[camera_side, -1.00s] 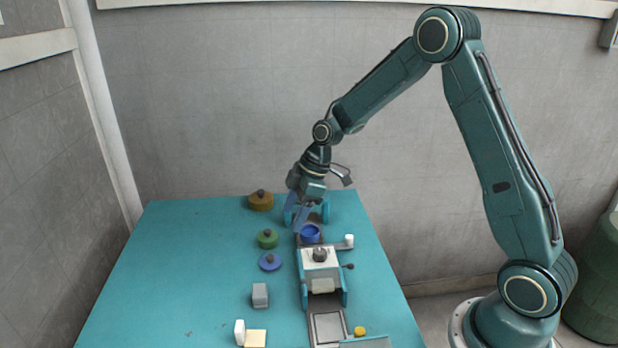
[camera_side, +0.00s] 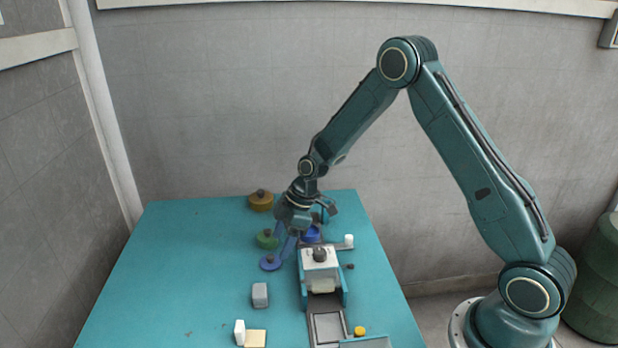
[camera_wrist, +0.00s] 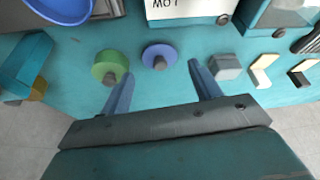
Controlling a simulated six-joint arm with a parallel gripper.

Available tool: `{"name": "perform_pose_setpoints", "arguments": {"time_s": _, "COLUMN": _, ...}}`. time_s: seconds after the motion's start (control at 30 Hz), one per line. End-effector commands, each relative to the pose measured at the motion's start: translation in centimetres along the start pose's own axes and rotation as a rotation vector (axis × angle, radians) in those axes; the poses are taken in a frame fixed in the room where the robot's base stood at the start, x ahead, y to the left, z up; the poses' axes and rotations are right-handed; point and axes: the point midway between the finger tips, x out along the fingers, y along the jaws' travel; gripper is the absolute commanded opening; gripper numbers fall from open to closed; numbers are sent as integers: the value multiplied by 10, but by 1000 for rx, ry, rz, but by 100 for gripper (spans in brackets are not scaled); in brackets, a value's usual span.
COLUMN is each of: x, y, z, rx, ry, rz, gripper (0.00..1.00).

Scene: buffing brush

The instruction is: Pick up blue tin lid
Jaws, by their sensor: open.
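The blue tin lid (camera_side: 271,263) is a flat blue disc with a dark knob, lying on the teal table left of the machine. In the wrist view the lid (camera_wrist: 153,53) shows just beyond and between my fingertips. My gripper (camera_side: 282,249) is open and empty, pointing down above the lid's upper right side; the wrist view shows both fingers (camera_wrist: 160,73) spread apart. The height left between fingertips and lid is hard to tell. A blue tin (camera_side: 312,236) stands on the machine's track behind the gripper, partly hidden.
The white-and-teal machine (camera_side: 321,272) stands to the right. A grey block (camera_side: 260,296) is in front. The table's left side is clear.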

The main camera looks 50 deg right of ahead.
Motion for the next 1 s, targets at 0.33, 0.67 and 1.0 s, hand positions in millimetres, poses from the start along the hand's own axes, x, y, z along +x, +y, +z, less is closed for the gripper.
{"name": "perform_pose_setpoints", "arguments": {"time_s": 0.33, "x": 31, "y": 1, "z": -3, "rx": 0, "ry": -1, "rz": -2, "gripper": 63}}
{"name": "perform_pose_setpoints", "arguments": {"time_s": 0.67, "x": 51, "y": 2, "z": -4, "rx": 0, "ry": -1, "rz": 1, "gripper": 63}}
{"name": "perform_pose_setpoints", "arguments": {"time_s": 1.0, "x": 51, "y": 2, "z": -3, "rx": 0, "ry": 0, "rz": 0, "gripper": 63}}
